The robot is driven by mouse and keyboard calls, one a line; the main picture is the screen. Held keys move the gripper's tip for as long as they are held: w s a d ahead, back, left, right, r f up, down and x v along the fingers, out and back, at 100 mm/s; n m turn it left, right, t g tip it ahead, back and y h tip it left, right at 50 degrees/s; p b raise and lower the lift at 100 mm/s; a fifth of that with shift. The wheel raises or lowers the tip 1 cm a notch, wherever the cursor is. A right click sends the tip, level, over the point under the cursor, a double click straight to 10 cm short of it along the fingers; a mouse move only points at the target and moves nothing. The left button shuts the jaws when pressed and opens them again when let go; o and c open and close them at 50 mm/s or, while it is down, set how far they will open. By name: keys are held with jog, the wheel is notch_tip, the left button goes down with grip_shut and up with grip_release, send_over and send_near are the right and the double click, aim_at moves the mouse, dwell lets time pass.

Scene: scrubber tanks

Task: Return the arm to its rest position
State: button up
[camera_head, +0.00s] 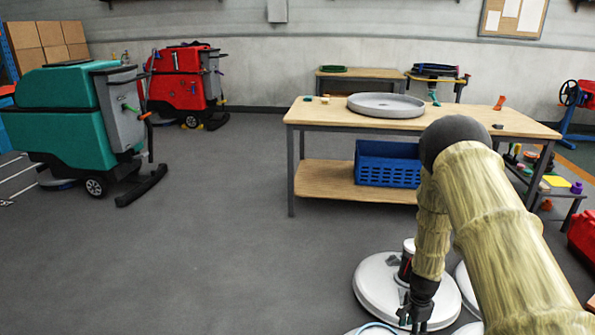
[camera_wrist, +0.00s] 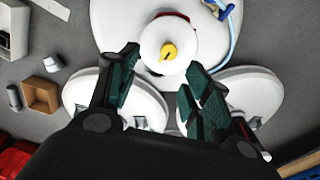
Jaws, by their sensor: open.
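My arm, in a tan ribbed sleeve with a dark elbow, reaches in from the lower right of the head view. Its forearm hangs straight down, with my gripper (camera_head: 416,312) at the bottom, above round white discs on the floor. In the wrist view my gripper (camera_wrist: 157,88) is open, its dark green finger pads apart with nothing between them.
A wooden workbench (camera_head: 325,116) with a grey round tray (camera_head: 386,104) and a blue crate (camera_head: 387,163) stands behind my arm. Teal (camera_head: 60,115) and red (camera_head: 183,82) scrubbers stand at left. The middle floor is clear. A small wooden box (camera_wrist: 41,95) lies left in the wrist view.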

jog(key=s+a+f+n, duration=0.2)
jog(key=s+a+n, duration=0.3)
jog(key=s, duration=0.6)
jog(key=s+a+f+n, duration=0.2)
jog(key=s+a+n, duration=0.3)
jog(key=s, duration=0.5)
jog(key=s+a+f+n, duration=0.2)
jog(key=s+a+n, duration=0.3)
jog(key=s, duration=0.6)
jog(key=s+a+r+n, duration=0.2)
jog(key=s+a, duration=0.3)
jog(key=s, duration=0.1)
notch_tip(320, 180, up, 17)
jog(key=p, duration=1.6)
jog(key=shift+p, duration=0.4)
jog(key=shift+f, duration=0.1)
